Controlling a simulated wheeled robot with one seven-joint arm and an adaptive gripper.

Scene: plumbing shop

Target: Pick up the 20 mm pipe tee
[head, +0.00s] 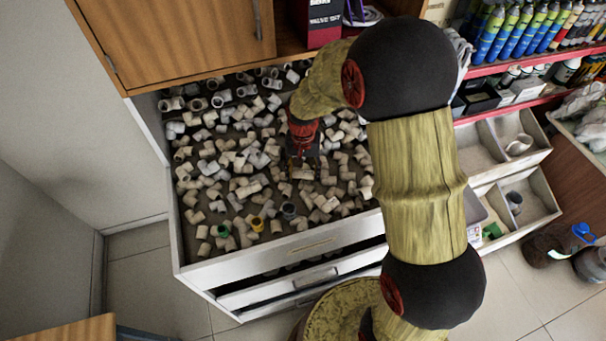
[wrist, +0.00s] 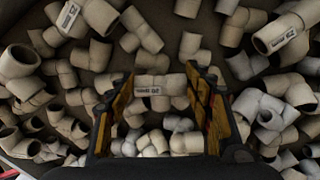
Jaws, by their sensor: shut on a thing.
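The pipe tee (wrist: 158,90) is a beige plastic fitting with printed dark lettering on its side. In the wrist view it lies crosswise between the two yellow-and-black fingers of my gripper (wrist: 161,80), which is shut on it near the fingertips. Its lower part shows below the lettering, among other fittings. In the head view my gripper (head: 303,160) points down into the open drawer (head: 312,246), and the tee is hard to make out there. I cannot tell whether the tee is clear of the fittings around it.
Many similar loose beige fittings (head: 248,187) crowd the drawer on all sides of my gripper. A wooden cabinet (head: 180,40) overhangs the drawer's back. Bins (head: 520,195) and shelves of bottles (head: 520,35) stand to the right. Open tiled floor (head: 140,262) lies at the front left.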

